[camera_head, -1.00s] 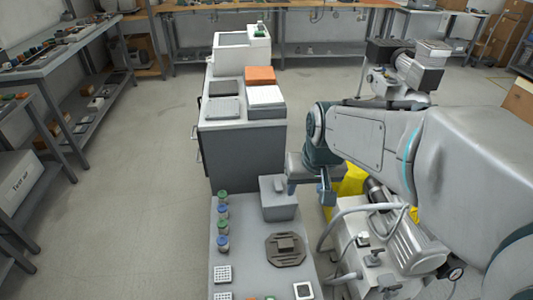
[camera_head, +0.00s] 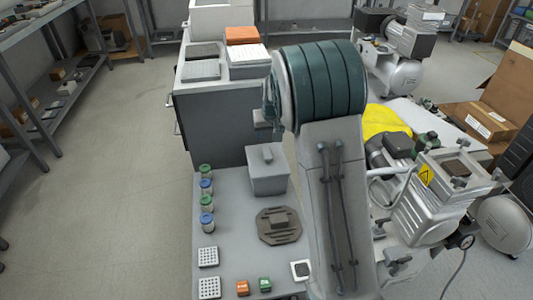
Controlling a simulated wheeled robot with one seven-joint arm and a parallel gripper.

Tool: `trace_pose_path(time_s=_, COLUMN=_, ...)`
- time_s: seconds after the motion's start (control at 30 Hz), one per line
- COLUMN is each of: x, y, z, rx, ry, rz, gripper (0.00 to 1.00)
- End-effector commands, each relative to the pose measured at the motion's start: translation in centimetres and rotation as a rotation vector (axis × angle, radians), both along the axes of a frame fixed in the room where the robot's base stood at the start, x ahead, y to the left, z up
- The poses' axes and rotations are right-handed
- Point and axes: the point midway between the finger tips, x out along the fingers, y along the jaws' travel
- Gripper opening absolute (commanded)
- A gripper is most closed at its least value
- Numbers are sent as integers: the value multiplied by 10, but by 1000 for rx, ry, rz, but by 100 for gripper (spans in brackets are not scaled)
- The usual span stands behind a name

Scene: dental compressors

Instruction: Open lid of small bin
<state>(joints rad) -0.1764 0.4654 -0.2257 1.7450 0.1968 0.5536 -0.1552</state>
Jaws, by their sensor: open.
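The small bin (camera_head: 268,184) is a light grey box on the grey worktop. It stands right of a column of jars and behind a dark octagonal plate. My gripper cannot be made out and seems hidden behind the arm. No contact with the bin or lid shows.
Several small jars (camera_head: 206,204) line the worktop's left edge. The octagonal plate (camera_head: 265,238) lies in front of the bin. A grey cabinet (camera_head: 212,125) stands behind. Compressor equipment (camera_head: 440,205) and a yellow item (camera_head: 386,121) are at right. The left floor is clear.

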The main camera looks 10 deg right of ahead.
Motion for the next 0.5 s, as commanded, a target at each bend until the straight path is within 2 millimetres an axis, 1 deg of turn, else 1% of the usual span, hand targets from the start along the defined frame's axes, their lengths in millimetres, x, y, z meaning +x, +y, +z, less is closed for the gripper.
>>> trace_pose_path(time_s=0.03, x=2, y=-1, z=-9, rx=0, ry=4, rz=-1, gripper=51)
trace_pose_path(time_s=0.17, x=12, y=-2, z=-33, rx=-1, ry=4, rz=-3, gripper=51)
trace_pose_path(time_s=0.3, x=24, y=-3, z=-62, rx=-1, ry=4, rz=-4, gripper=51)
trace_pose_path(time_s=0.5, x=38, y=-2, z=-96, rx=1, ry=3, rz=-4, gripper=51)
